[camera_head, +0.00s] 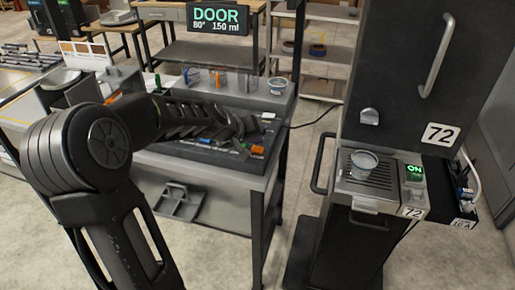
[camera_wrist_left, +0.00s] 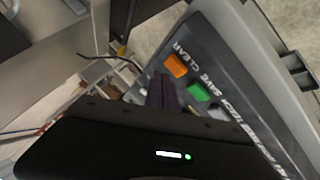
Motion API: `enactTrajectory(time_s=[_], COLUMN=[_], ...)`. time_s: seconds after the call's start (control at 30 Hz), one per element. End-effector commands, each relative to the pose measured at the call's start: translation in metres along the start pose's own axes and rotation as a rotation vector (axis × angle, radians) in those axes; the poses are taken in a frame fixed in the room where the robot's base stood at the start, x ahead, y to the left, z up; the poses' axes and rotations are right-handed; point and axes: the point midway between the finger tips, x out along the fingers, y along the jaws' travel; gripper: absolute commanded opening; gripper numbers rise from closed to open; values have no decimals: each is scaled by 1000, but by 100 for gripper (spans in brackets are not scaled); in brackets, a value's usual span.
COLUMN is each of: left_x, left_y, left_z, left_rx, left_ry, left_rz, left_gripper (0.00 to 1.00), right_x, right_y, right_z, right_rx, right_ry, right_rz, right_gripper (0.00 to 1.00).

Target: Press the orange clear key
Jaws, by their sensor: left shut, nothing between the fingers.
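The orange clear key (camera_head: 257,150) sits near the right end of the dark control panel on the dispenser counter. In the left wrist view the orange key (camera_wrist_left: 175,65) is beside the word CLEAR, with the green key (camera_wrist_left: 199,92) beside SAVE. My left gripper (camera_head: 239,143) is over the panel, just left of the orange key. In the left wrist view my left gripper (camera_wrist_left: 161,86) has its dark fingers together, empty, beside the two keys. Whether the fingertips touch the panel is not clear. My right gripper is not in view.
A lit sign (camera_head: 218,19) reads DOOR, 80°, 150 ml. A metal cup (camera_head: 278,86) stands on the counter's back ledge. At right, a black machine (camera_head: 405,75) marked 72 has a cup (camera_head: 363,163) on its grate and a lit ON display (camera_head: 414,169).

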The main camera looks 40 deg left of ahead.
Motion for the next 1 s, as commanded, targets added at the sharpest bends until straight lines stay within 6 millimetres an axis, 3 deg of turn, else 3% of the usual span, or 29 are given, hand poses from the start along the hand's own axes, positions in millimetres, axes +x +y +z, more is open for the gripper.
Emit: enactTrajectory(time_s=[0.67, 1.0], left_x=[0, 6], left_y=[0, -4], left_z=[0, 4], left_rx=[0, 0], left_ry=[0, 1], left_rz=[0, 0], left_gripper=[0, 0], right_x=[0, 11], right_y=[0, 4], right_z=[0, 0], right_rx=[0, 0], right_ry=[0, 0], right_rz=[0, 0], right_gripper=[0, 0])
